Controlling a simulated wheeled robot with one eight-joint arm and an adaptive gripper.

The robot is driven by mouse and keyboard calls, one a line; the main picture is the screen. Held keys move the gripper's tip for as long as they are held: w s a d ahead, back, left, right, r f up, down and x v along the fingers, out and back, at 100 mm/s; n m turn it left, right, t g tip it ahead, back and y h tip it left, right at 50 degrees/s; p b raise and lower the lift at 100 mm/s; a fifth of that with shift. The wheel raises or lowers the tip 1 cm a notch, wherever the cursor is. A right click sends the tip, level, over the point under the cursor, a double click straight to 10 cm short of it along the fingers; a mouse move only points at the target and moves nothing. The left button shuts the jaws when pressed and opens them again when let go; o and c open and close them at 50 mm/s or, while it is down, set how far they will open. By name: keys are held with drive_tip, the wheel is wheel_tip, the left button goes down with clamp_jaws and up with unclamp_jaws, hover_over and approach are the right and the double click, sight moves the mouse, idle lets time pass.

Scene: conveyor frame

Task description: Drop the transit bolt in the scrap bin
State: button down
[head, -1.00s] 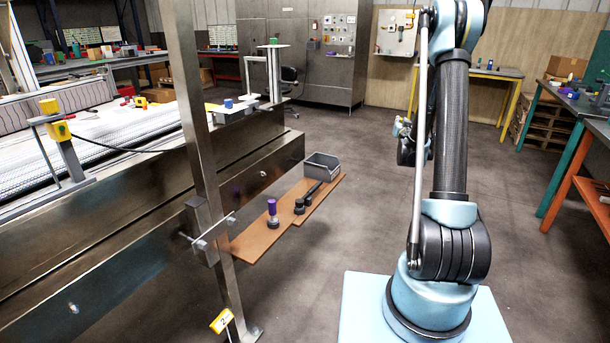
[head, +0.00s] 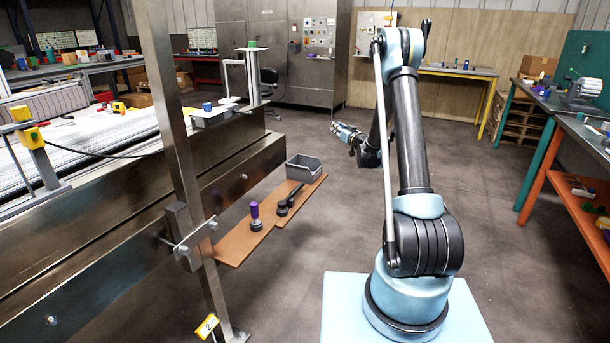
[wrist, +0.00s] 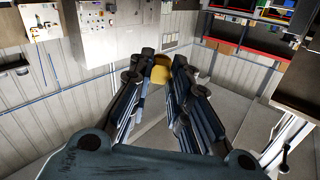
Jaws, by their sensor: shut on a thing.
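My gripper (wrist: 163,61) is shut on a yellow-orange rounded piece, which looks like the transit bolt (wrist: 161,74). Only part of it shows between the fingertips in the wrist view. In the head view my gripper (head: 340,129) is raised in the air, its fingers pointing left, and the held piece cannot be made out. The scrap bin looks to be the open grey bin (head: 304,171) at the far end of the brown shelf. In the picture my gripper is above and to the right of this bin, clearly apart from it.
The brown shelf (head: 233,247) runs along the conveyor frame (head: 110,232). On it stand a purple-topped piece (head: 255,216) and a black handled part (head: 291,197). A steel post (head: 179,150) rises at the near end. The floor between shelf and my base is clear.

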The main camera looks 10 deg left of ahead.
drive_tip(key=s+a+f+n+g+y, duration=0.1)
drive_tip(key=a+f+n+g+y, duration=0.2)
drive_tip(key=a, duration=0.3)
drive_tip(key=s+a+f+n+g+y, duration=0.1)
drive_tip(key=a+f+n+g+y, duration=0.15)
drive_tip(key=a, duration=0.45)
wheel_tip(320, 180, down, 6)
drive_tip(key=shift+w+f, duration=0.25)
drive_tip(key=c, duration=1.4)
unclamp_jaws()
drive_tip(key=v, duration=1.2)
drive_tip(key=shift+w+d+f, duration=0.1)
drive_tip(key=shift+d+f, duration=0.05)
